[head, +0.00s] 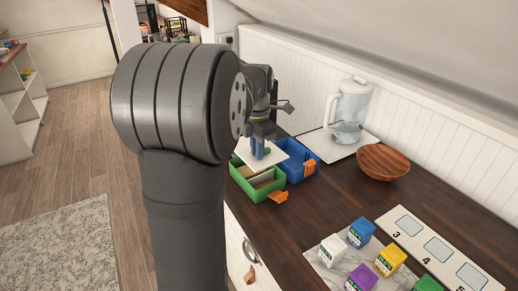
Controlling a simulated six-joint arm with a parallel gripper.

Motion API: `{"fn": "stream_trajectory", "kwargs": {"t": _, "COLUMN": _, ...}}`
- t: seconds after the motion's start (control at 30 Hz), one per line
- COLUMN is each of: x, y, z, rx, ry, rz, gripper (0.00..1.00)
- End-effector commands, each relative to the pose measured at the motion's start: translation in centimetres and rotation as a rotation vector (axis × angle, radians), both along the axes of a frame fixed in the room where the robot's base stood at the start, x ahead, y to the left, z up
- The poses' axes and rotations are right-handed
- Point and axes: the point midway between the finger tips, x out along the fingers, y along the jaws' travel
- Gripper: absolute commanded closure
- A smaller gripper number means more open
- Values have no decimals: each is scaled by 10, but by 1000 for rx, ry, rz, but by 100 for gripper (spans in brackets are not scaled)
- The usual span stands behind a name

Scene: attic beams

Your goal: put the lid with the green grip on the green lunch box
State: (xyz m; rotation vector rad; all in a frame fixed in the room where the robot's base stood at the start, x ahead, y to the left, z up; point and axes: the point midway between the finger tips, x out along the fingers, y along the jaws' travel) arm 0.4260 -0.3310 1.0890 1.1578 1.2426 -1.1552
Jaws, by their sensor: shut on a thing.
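The green lunch box (281,184) stands open on the dark wooden counter, with brown and pale contents and an orange clip (278,197) at its front right. My gripper (261,148) is shut on the small grip of a white lid (273,159). The grip looks green, but it is small and partly hidden by the fingers. The lid is roughly level, above the back of the green box and near the blue box's left side. I cannot tell whether it touches either box. My own arm hides what lies to the left.
A blue lunch box (304,154) with an orange clip stands right behind the green one. Beyond are a glass pitcher (350,108) on a white board and a wooden bowl (382,161). Several coloured cubes (361,232) and a numbered board (437,246) lie nearer. Bare counter lies between.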

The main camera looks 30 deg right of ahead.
Motion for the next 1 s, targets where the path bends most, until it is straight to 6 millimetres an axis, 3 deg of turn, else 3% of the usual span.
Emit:
{"fn": "stream_trajectory", "kwargs": {"t": 0.17, "x": 0, "y": 0, "z": -6, "rx": 1, "ry": 1, "rz": -1, "gripper": 100}}
{"fn": "stream_trajectory", "kwargs": {"t": 0.7, "x": 0, "y": 0, "z": -52, "rx": 1, "ry": 1, "rz": -2, "gripper": 100}}
{"fn": "stream_trajectory", "kwargs": {"t": 1.0, "x": 0, "y": 0, "z": -60, "rx": 0, "ry": 0, "rz": -2, "gripper": 100}}
